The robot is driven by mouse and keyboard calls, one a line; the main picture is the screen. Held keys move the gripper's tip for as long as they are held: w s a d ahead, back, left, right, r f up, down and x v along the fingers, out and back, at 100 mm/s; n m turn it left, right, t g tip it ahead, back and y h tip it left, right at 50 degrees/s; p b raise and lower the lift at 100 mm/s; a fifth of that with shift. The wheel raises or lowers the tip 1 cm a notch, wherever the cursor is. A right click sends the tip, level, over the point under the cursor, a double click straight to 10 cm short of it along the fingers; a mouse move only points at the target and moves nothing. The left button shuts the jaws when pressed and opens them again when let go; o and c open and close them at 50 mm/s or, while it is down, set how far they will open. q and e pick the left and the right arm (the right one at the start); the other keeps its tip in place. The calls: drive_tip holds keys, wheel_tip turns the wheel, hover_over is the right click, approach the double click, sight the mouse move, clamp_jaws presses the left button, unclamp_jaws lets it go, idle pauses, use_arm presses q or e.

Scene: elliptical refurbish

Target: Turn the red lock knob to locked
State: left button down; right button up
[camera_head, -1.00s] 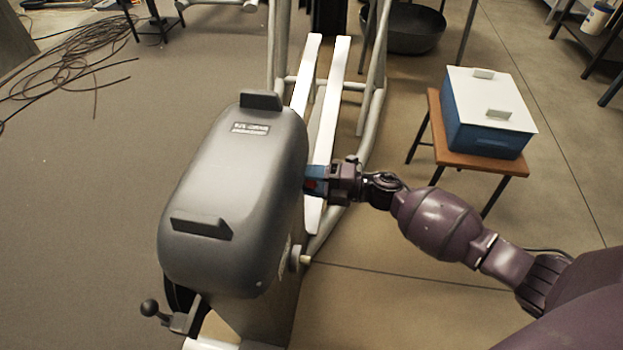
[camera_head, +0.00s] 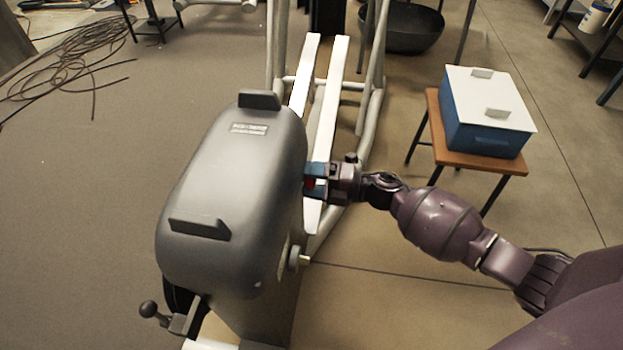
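The red lock knob (camera_head: 310,184) shows as a small patch of red at the right side of the grey machine housing (camera_head: 228,185). My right gripper (camera_head: 314,181) reaches in from the right and has its blue-tipped fingers around or beside the knob, close against the housing. The fingers hide most of the knob, so its turned position is not clear. I cannot tell whether the fingers touch the knob or stand apart from it. My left gripper is not in view.
The housing has dark handles on its top, and a crank with a round ball (camera_head: 149,309) at its lower left. White rails (camera_head: 328,110) run behind it. A blue box with a white lid (camera_head: 489,100) stands on a stool (camera_head: 470,163) at right. Cables (camera_head: 75,68) lie on the floor.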

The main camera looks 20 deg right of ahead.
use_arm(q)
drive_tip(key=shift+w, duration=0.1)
use_arm(e)
drive_tip(key=shift+s+d, duration=0.2)
drive_tip(key=shift+d, duration=0.05)
use_arm(q)
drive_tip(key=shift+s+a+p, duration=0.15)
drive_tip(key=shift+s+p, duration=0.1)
drive_tip(key=shift+p, duration=0.35)
use_arm(e)
drive_tip(key=v, duration=1)
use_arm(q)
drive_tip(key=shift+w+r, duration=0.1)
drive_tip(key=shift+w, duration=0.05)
use_arm(e)
drive_tip(key=shift+s, duration=0.1)
